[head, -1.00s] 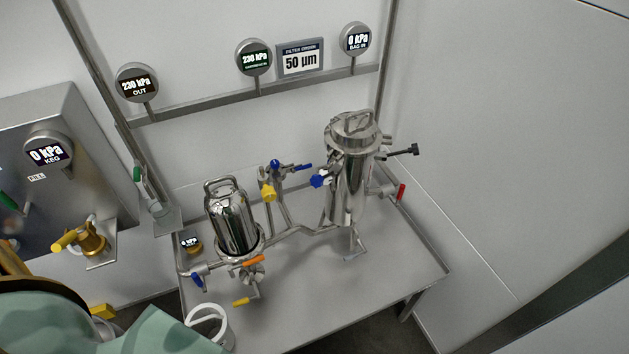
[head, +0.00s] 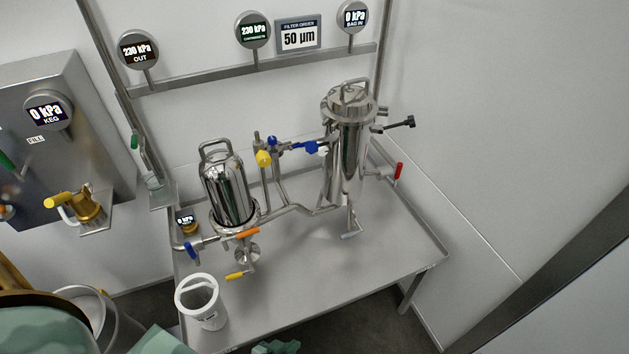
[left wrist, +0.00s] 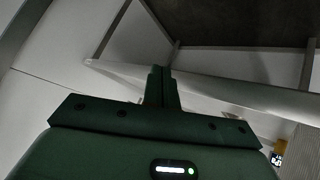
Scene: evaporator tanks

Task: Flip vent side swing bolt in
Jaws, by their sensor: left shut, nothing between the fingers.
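The tall steel filter housing (head: 346,165) stands at the right of the bench, with its lid (head: 349,101) on top. A rod with a black knob (head: 409,122) sticks out nearly level to the right just below the lid. It looks like a swing bolt swung outward; which bolt is the vent side one I cannot tell. My right gripper is not in view.
A smaller steel vessel (head: 228,188) with pipes and coloured valve handles stands left of the housing. A white bucket (head: 208,312) is at the bench's front left. A red handle (head: 398,171) sits right of the housing. The bench's front right surface (head: 385,262) is clear.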

